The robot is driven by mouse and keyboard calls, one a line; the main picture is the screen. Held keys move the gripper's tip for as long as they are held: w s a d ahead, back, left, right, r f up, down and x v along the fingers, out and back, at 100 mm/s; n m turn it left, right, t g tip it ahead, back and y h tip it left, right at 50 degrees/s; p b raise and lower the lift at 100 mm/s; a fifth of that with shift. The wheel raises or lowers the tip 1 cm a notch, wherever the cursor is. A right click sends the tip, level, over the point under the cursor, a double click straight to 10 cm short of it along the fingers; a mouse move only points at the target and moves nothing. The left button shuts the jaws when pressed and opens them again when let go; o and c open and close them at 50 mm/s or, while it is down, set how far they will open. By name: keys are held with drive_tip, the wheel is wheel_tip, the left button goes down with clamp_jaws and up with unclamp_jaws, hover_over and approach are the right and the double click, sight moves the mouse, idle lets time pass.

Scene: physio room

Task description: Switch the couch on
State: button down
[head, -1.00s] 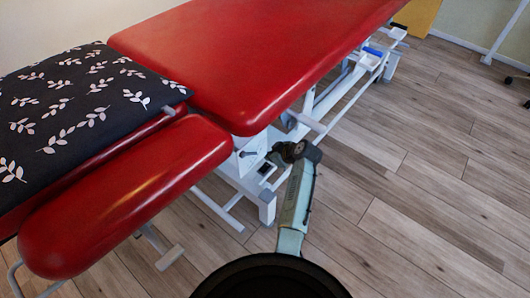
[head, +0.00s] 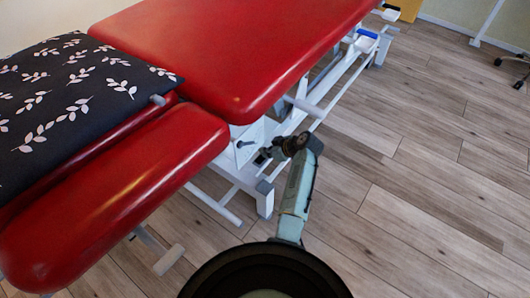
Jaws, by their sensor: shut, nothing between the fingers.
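The couch (head: 235,50) has a red padded top on a white metal frame. Its separate red head section (head: 120,190) is at the left. A white housing with a small dark lever or knob (head: 243,144) shows under the gap between the sections. My arm rises from the bottom centre, and my gripper (head: 270,154) is at its far end, beside the white frame under the couch edge. The gripper is small, dark and shut, with nothing seen in it. A dark part sits just behind the fingertips; I cannot tell whether they touch it. No switch is clearly visible.
A black pillow with white leaves (head: 75,90) lies on the head section. A white frame leg (head: 264,199) stands close to my gripper. A blue pedal-like part (head: 367,34) is at the far end. The wooden floor (head: 410,180) at the right is clear.

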drive_tip(key=shift+w+d+f+b, duration=0.1)
drive_tip(key=shift+w+f+b, duration=0.1)
drive_tip(key=shift+f+b, duration=0.15)
drive_tip(key=shift+s, duration=0.1)
